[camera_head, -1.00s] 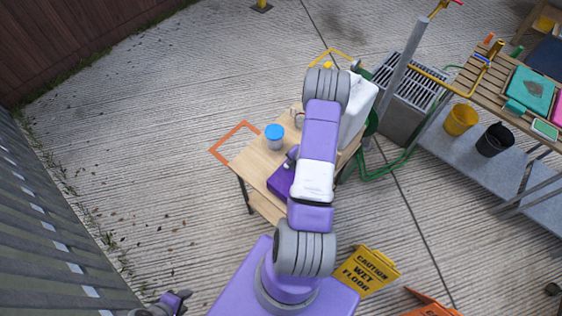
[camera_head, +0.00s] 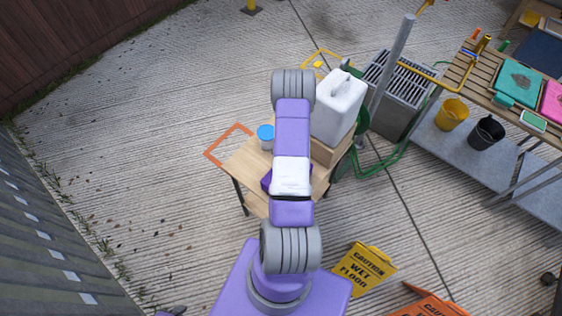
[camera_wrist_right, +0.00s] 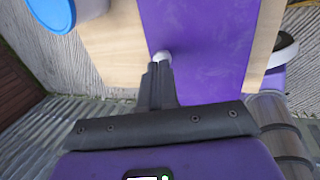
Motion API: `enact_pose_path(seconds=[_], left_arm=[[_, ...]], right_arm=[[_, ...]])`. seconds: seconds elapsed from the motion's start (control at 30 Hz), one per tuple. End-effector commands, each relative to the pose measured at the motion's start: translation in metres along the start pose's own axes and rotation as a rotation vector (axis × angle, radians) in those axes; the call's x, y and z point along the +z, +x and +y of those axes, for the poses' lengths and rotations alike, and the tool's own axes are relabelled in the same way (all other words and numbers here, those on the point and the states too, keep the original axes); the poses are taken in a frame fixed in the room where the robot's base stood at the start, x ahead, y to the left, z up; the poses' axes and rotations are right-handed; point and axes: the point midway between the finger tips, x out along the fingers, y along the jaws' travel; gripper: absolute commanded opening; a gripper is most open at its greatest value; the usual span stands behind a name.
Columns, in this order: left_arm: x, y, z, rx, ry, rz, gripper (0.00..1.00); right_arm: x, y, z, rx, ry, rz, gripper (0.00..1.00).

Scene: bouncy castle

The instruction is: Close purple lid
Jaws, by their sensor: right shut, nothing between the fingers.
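A purple box (camera_head: 266,180) sits on the small wooden table, mostly hidden behind my right arm in the head view. In the right wrist view a broad flat purple surface (camera_wrist_right: 205,40), which looks like its lid, runs up beyond my fingers. I cannot tell the lid's angle. My right gripper (camera_wrist_right: 160,68) is shut and empty, its fingertips at the left edge of the purple surface, with a small pale piece at the tips. I cannot tell whether they touch it. Only a sliver of my left gripper (camera_head: 172,311) shows at the bottom edge of the head view.
The small wooden table (camera_head: 240,160) also bears a blue-capped jar (camera_head: 266,137) and, on a wooden block, a white canister (camera_head: 340,105). The jar's blue cap (camera_wrist_right: 52,12) is close left of my right fingers. A yellow wet-floor sign (camera_head: 366,268) stands nearby. Floor to the left is clear.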

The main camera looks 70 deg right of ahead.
Motion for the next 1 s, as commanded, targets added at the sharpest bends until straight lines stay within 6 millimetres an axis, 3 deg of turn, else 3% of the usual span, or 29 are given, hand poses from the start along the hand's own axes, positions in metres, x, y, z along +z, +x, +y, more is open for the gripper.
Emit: enact_pose_path(seconds=[0.2,0.37,0.57,0.8,1.0], left_arm=[[0.000,-0.001,0.000,0.000,0.000,0.000,0.43],[0.001,-0.011,0.004,0.000,0.000,0.000,0.43],[0.002,-0.034,0.013,0.000,0.000,0.000,0.43],[0.002,-0.046,0.017,0.000,0.000,0.000,0.43],[0.003,-0.060,0.022,0.000,0.000,0.000,0.43]], right_arm=[[0.000,-0.001,0.000,0.000,0.000,0.000,0.00],[-0.001,-0.014,0.005,0.001,-0.002,0.000,0.00],[-0.002,-0.046,0.016,0.002,-0.007,0.002,0.00],[-0.001,-0.100,0.028,0.003,-0.006,-0.001,0.00],[-0.002,-0.128,0.035,0.002,-0.007,0.001,0.00]])
